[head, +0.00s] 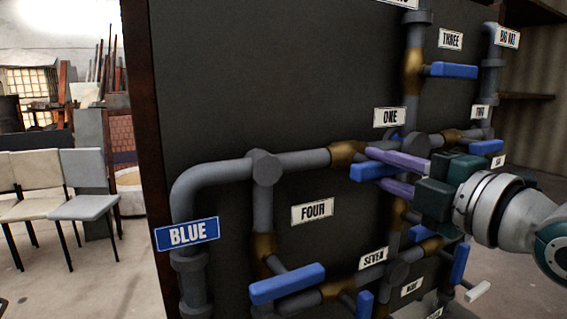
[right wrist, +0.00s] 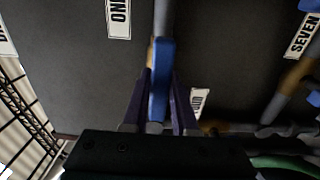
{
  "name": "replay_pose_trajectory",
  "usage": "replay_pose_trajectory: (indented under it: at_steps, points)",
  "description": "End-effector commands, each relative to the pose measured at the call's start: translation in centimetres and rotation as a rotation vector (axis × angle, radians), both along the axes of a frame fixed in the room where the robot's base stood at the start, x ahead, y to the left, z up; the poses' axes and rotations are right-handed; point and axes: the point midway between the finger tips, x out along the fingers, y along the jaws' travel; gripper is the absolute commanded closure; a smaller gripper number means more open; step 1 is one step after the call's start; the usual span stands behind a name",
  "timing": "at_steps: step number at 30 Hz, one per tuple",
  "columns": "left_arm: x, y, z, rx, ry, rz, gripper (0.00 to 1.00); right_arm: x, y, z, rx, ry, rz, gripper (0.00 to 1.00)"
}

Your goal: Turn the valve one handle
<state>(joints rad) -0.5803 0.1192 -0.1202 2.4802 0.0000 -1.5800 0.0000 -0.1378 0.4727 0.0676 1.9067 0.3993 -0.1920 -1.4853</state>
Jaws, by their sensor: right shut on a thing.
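The valve one handle (head: 371,172) is a blue bar on the pipe, below the white ONE sign (head: 389,117). It lies roughly level in the head view, beside a brass valve body (head: 345,152). My right gripper (head: 376,167) comes from the right, with one purple finger above the handle and one below, shut on it. In the right wrist view, the blue handle (right wrist: 161,75) stands between the two purple fingers (right wrist: 160,98). The gripper and fingers hide part of the handle in the head view. My left gripper is not in view.
Other blue handles sit close by: valve three (head: 453,70) above right, valve four (head: 287,284) below left, and more at lower right. Grey pipes (head: 225,171) run across the dark panel (head: 240,70). Chairs (head: 82,185) stand far left.

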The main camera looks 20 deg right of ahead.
Motion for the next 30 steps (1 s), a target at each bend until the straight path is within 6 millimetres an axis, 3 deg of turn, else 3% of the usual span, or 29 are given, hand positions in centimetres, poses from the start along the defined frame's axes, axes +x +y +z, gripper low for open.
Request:
replay_pose_trajectory:
  at_steps: [14,30]
  points:
    - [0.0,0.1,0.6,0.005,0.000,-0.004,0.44,0.0,0.0,0.1,0.073,0.007,0.000,1.00]
    - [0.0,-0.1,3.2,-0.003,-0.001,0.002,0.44,0.0,0.0,0.2,0.524,0.044,-0.001,1.00]
